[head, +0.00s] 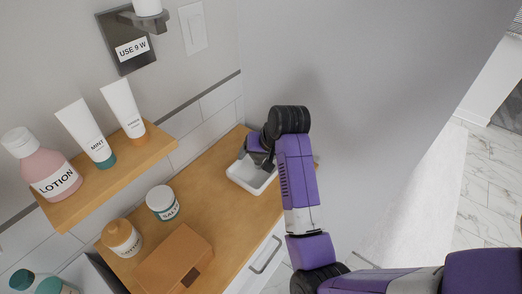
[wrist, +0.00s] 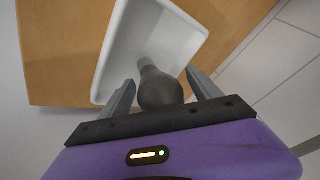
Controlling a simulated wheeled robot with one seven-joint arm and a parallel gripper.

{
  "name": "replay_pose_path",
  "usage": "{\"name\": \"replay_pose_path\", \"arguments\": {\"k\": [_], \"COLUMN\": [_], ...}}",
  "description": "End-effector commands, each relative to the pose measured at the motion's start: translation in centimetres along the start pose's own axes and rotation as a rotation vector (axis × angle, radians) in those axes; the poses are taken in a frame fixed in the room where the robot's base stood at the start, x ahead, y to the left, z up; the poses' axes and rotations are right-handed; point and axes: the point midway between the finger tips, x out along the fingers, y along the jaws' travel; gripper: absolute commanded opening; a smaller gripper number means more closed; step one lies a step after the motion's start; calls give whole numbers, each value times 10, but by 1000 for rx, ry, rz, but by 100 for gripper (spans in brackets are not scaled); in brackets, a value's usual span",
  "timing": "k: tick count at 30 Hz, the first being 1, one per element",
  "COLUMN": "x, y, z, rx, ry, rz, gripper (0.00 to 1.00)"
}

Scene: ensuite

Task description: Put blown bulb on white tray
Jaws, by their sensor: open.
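The white tray (head: 238,180) sits on the wooden counter, below my gripper (head: 262,163) in the head view. In the wrist view the tray (wrist: 118,38) fills the upper middle. A dark grey, smoky bulb (wrist: 160,90) is between the two fingers of my gripper (wrist: 164,92), which stand apart with gaps at its sides. The bulb's narrow end points into the tray, and its round end is toward my gripper. I cannot tell whether it rests on the tray floor. The bulb is hidden in the head view.
A wooden shelf (head: 110,178) with a lotion bottle (head: 45,170) and tubes is at left. A jar (head: 162,203), an orange-topped bottle (head: 121,238) and a brown box (head: 176,262) stand on the counter (head: 205,213). A lamp holder labelled "USE 9 W" (head: 132,48) is on the wall.

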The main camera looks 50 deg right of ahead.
Motion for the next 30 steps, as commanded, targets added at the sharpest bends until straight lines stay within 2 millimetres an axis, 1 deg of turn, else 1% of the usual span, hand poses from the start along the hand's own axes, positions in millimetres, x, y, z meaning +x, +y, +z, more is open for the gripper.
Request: {"name": "replay_pose_path", "arguments": {"k": [5,12,18,21,24,28,30], "x": [-27,-78,-110,-116,-118,-117,-113], "y": [1,0,0,0,0,2,6], "z": [-1,-1,-2,-1,0,1,3], "rx": [1,1,1,0,0,-4,-18], "ry": [6,7,2,2,0,4,18], "rz": [-1,-1,1,1,1,4,16], "gripper": [73,73,73,73,73,73,73]}}
